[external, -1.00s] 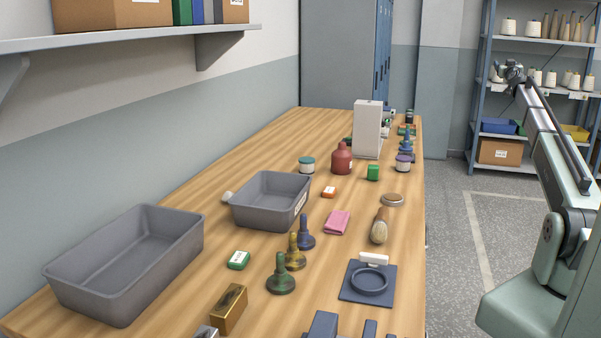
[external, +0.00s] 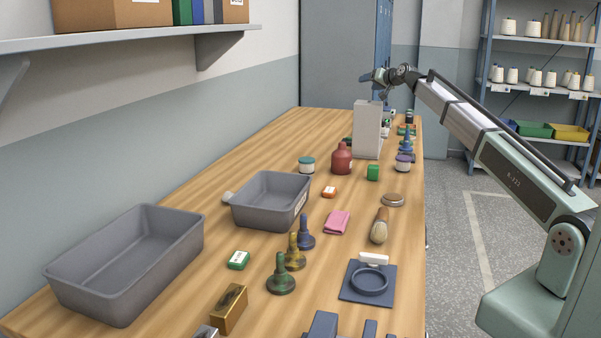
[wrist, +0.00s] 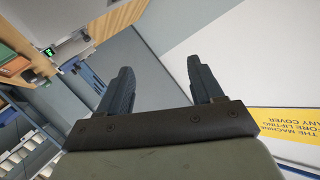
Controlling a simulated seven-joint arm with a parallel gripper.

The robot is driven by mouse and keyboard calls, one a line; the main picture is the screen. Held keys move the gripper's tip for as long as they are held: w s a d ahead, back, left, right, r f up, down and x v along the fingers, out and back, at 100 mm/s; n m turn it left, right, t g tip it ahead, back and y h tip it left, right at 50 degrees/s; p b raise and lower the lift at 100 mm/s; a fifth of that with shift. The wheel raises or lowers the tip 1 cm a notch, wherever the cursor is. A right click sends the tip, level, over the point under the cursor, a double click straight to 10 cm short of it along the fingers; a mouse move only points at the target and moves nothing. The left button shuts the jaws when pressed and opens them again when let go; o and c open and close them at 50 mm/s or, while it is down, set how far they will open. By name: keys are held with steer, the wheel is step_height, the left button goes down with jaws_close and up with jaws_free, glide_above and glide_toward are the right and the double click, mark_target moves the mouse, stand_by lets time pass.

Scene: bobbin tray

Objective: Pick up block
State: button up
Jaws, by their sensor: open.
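My gripper (external: 374,78) is high above the far part of the table, by the top of a white upright box, and well away from both blocks. In the wrist view my gripper (wrist: 160,75) has its two fingers spread apart with nothing between them. Neither block can be made out there.
Two grey bins (external: 185,222) (external: 302,205) stand at the left. The tall white box (external: 367,130) stands behind the green block.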

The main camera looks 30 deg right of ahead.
steer(key=s+a+f+g+y, duration=0.1)
steer(key=s+a+f+g, duration=0.15)
steer(key=a, duration=1.15)
steer(key=s+a+f+g+y, duration=0.2)
steer(key=s+a, duration=0.1)
steer(key=a, duration=1.1)
steer(key=s+a+f+g+y, duration=0.1)
steer(key=s+a+f+g, duration=0.15)
steer(key=a, duration=1.15)
steer(key=s+a+f+g, duration=0.2)
steer(key=s+a, duration=0.8)
steer(key=a, duration=0.4)
steer(key=m+g+h, duration=0.4)
steer(key=g+h, duration=0.1)
steer(key=g, duration=0.1)
glide_toward(229, 299)
step_height(229, 299, down, 11)
steer(key=shift+s+f, duration=0.1)
steer(key=shift+f, duration=0.05)
